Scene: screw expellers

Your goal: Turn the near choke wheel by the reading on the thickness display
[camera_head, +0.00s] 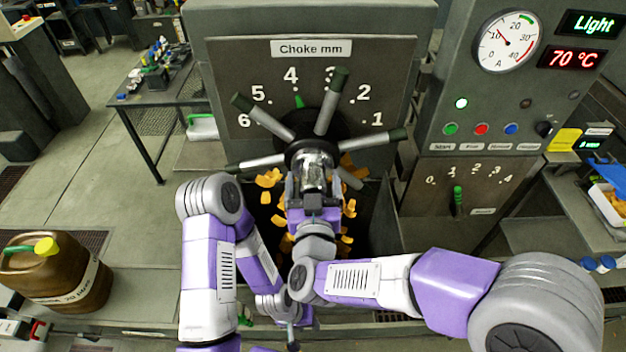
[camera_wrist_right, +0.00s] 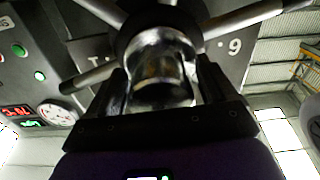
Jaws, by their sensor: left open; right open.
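The choke wheel (camera_head: 325,120) has a dark hub and several grey spokes with dark green tips. It stands before the "Choke mm" scale plate (camera_head: 226,75); a green pointer (camera_head: 299,101) shows just below the 4. My right gripper (camera_head: 312,178) is open, its fingers on either side of the shiny metal hub end; I cannot tell whether they touch. The wrist view shows this hub end (camera_wrist_right: 160,75) between the fingers. My left gripper (camera_head: 291,335) is open, low in the picture, away from the wheel. A small green display (camera_head: 592,144) at right seems to read "8 mm".
Orange flakes (camera_head: 268,178) lie in the dark opening below the wheel. The right panel has a "Light" display (camera_head: 592,23), a 70 °C display (camera_head: 572,58), a dial gauge (camera_head: 507,42) and a small lever (camera_head: 458,198). A brown canister (camera_head: 60,275) stands at left.

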